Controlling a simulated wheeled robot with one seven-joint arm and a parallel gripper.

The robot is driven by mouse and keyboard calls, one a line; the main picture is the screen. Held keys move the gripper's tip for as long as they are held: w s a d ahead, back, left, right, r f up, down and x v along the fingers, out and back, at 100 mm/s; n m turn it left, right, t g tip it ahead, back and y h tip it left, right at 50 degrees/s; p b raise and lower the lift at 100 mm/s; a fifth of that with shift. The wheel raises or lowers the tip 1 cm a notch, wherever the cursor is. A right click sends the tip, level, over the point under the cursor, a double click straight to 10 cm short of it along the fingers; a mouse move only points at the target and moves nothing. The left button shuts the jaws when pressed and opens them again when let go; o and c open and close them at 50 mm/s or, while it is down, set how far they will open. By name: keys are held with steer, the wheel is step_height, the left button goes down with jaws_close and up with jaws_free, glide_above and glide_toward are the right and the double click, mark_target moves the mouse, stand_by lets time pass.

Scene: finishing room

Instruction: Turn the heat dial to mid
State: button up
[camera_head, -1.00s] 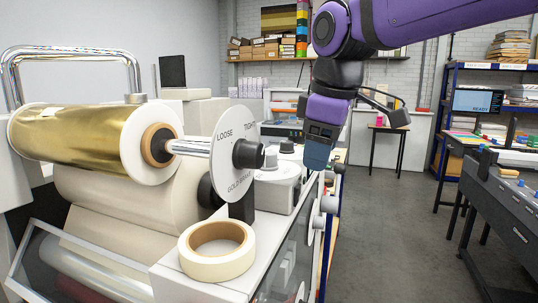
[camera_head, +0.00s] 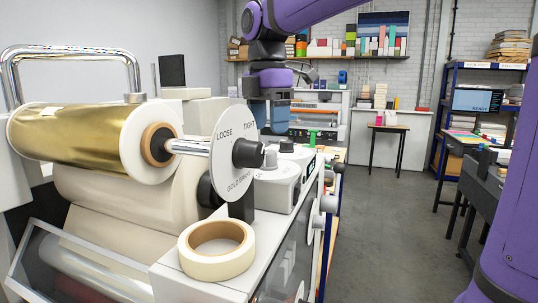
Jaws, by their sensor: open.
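A control box (camera_head: 283,190) on the laminating machine carries two small dials with dark knobs. The nearer knob (camera_head: 270,160) sits just right of the big disc, and the farther knob (camera_head: 287,146) is behind it. Their markings are too small to read, so I cannot tell which is the heat dial. The big white disc (camera_head: 228,150) reads LOOSE, TIGHT and GOLD BRAKE around a black knob (camera_head: 248,153). My gripper (camera_head: 272,125) points down above and beyond the nearer knob, apparently apart from it. It is open, with its fingertips hard to make out.
A gold foil roll (camera_head: 75,136) and a chrome handle (camera_head: 72,52) fill the left. A tape roll (camera_head: 216,258) lies on the machine's front top. Levers and knobs (camera_head: 328,204) stick out along the right side. The floor (camera_head: 385,220) to the right is clear.

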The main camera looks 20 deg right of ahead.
mark_target(269, 151)
step_height(269, 151, down, 7)
steer(key=shift+s+f, duration=0.1)
stand_by(0.4)
steer(key=c, duration=0.9)
